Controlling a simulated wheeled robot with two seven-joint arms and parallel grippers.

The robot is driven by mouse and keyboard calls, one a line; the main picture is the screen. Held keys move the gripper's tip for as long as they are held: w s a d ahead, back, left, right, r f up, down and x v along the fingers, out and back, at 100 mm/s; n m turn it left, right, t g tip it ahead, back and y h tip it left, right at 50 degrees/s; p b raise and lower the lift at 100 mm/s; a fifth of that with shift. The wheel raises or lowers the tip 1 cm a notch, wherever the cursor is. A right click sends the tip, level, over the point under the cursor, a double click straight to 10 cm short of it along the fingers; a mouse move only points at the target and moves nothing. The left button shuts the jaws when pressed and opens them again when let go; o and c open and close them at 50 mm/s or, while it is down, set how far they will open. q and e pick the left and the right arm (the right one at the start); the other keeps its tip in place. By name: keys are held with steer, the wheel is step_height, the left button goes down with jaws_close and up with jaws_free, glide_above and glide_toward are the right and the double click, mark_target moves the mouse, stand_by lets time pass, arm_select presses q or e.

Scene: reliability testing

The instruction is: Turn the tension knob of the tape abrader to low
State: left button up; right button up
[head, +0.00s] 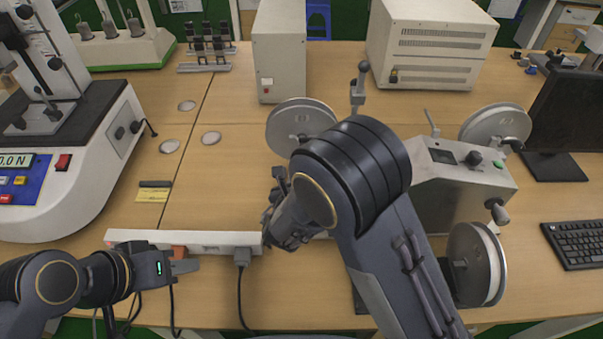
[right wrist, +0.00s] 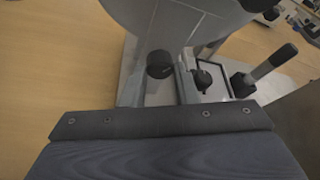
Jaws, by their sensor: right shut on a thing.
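The tape abrader (head: 455,190) is a pale machine with large reels, right of centre, partly hidden behind my right arm. Its front panel has a black dial (head: 473,158) and a green button (head: 497,163). My right gripper (head: 279,196) is at the machine's left side, below the left reel (head: 300,122); its fingertips are mostly hidden. In the right wrist view a black knob (right wrist: 160,64) shows just past the dark gripper body. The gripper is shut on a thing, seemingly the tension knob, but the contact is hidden. My left gripper (head: 186,266) is by the power strip, side-on, its opening unclear.
A white power strip (head: 205,239) with a plug and cables lies along the front edge. A white tester (head: 60,150) stands left, pale boxes (head: 279,50) at the back, a monitor (head: 560,120) and keyboard (head: 580,243) right. The table's left middle is mostly free.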

steer(key=shift+a+n+t+h+p, duration=0.25)
steer(key=shift+n+h+p, duration=0.55)
steer(key=shift+n, duration=0.4)
steer(key=shift+f+n+t+h+p, duration=0.2)
steer(key=shift+n+h+p, duration=0.35)
steer(key=shift+n, duration=0.55)
steer(key=o, duration=1)
steer(key=b+v, duration=0.1)
steer(key=v, duration=0.7)
steer(key=shift+f, duration=0.1)
